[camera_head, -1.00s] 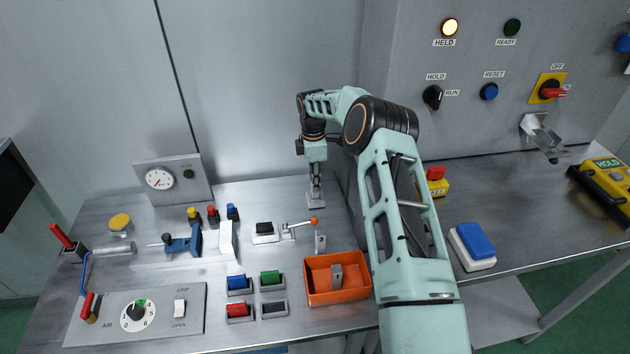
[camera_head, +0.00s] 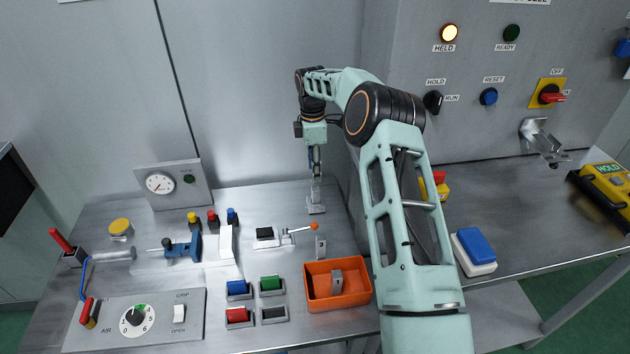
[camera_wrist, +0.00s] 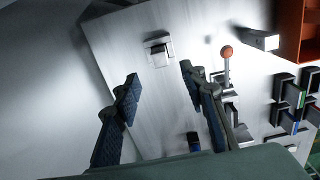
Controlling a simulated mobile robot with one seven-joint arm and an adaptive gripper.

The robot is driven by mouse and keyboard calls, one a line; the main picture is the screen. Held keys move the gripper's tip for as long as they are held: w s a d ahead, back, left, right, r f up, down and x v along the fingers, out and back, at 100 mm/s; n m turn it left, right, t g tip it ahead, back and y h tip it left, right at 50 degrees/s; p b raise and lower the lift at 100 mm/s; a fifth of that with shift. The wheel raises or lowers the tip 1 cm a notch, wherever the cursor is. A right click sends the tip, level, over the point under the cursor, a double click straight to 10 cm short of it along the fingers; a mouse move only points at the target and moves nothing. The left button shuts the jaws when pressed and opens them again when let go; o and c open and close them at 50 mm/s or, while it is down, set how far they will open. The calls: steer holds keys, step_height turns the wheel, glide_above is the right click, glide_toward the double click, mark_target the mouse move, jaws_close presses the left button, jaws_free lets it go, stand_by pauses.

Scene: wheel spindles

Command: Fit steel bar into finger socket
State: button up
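A steel bar (camera_head: 316,190) stands upright at a light metal socket base (camera_head: 316,207) on the bench, below my gripper. In the wrist view the bar's bright square end (camera_wrist: 158,39) shows over the socket plate (camera_wrist: 160,59); how deep it sits cannot be told. My gripper (camera_head: 317,173) points down above the bar. In the wrist view my gripper (camera_wrist: 159,74) is open, with its two dark fingers wide apart and nothing between them. The bar lies beyond the fingertips, clear of both.
A lever with an orange ball (camera_head: 314,226) and a small metal block (camera_head: 320,246) stand in front of the socket. An orange bin (camera_head: 312,298) holds a grey piece (camera_head: 337,281). Colored blocks (camera_head: 238,287) sit in holders left of it. A wall panel rises behind.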

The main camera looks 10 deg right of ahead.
steer(key=shift+r, duration=2.2)
